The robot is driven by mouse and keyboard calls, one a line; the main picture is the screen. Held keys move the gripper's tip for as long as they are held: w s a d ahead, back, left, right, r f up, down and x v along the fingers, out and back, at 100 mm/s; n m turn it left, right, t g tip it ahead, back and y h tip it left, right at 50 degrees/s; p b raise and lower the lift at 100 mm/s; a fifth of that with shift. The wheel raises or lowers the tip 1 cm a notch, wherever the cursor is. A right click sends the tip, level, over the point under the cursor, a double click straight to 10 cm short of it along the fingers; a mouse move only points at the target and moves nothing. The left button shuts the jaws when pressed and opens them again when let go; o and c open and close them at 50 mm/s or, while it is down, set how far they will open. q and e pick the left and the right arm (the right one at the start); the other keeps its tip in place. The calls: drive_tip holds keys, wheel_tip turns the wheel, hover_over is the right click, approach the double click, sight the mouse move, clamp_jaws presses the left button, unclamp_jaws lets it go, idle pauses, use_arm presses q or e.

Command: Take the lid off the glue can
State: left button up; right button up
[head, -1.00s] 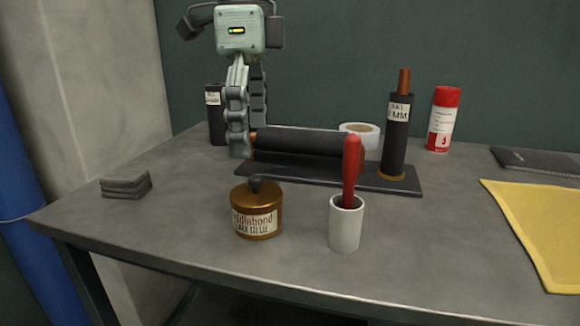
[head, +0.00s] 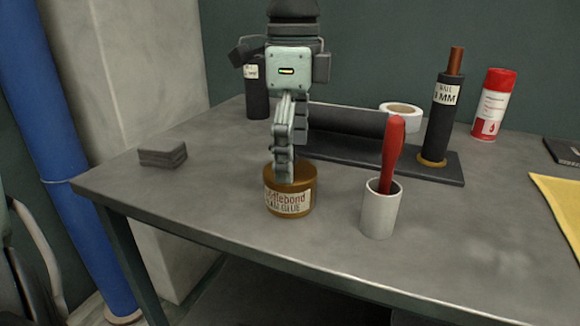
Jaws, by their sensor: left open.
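The glue can (head: 291,203) is a short copper-brown tin with a printed label, upright near the table's front edge. Its lid (head: 307,175) is on top of the can. My left gripper (head: 286,172) points down over the lid, its fingers open. The near finger covers the middle of the lid, so the lid's dark knob is hidden. I cannot tell whether the fingers touch the lid or the knob. My right gripper is out of view.
A white cup (head: 380,212) with a red-handled tool (head: 393,152) stands right of the can. Behind are a dark tray (head: 440,172) with a black roll (head: 350,122), an upright black tube (head: 443,118) and a red-and-white spray can (head: 492,105). Grey blocks (head: 162,154) lie left.

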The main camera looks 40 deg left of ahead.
use_arm(q)
drive_tip(key=shift+c, duration=0.2)
clamp_jaws()
idle(0.4)
